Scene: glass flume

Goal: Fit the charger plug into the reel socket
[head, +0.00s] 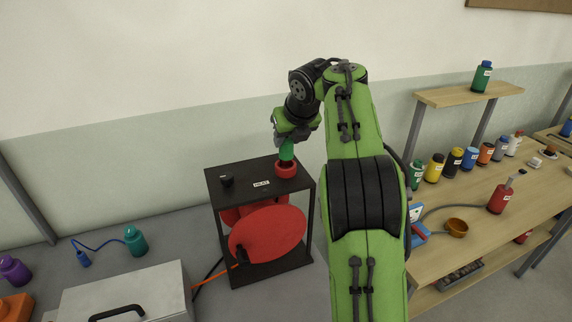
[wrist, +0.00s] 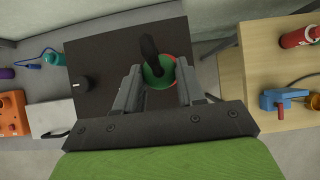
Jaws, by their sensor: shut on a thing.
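The green charger plug (head: 287,152) is held upright in my gripper (head: 288,137), directly over the red reel socket (head: 286,170). The socket is a red ring on top of the black reel box, towards its right side. The plug's lower end meets the ring's opening in the head view; I cannot tell how deep it sits. In the wrist view my gripper (wrist: 159,78) is shut on the plug (wrist: 154,80), whose dark stem (wrist: 149,48) rises towards the camera. A thin red crescent of the socket (wrist: 170,62) shows beside the plug.
The reel box (head: 240,178) has a black knob (head: 227,181) and a white label on top and a red drum (head: 267,232) inside. A grey case (head: 125,295) and a teal bottle (head: 135,240) are at left. A wooden bench (head: 480,215) with several bottles stands at right.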

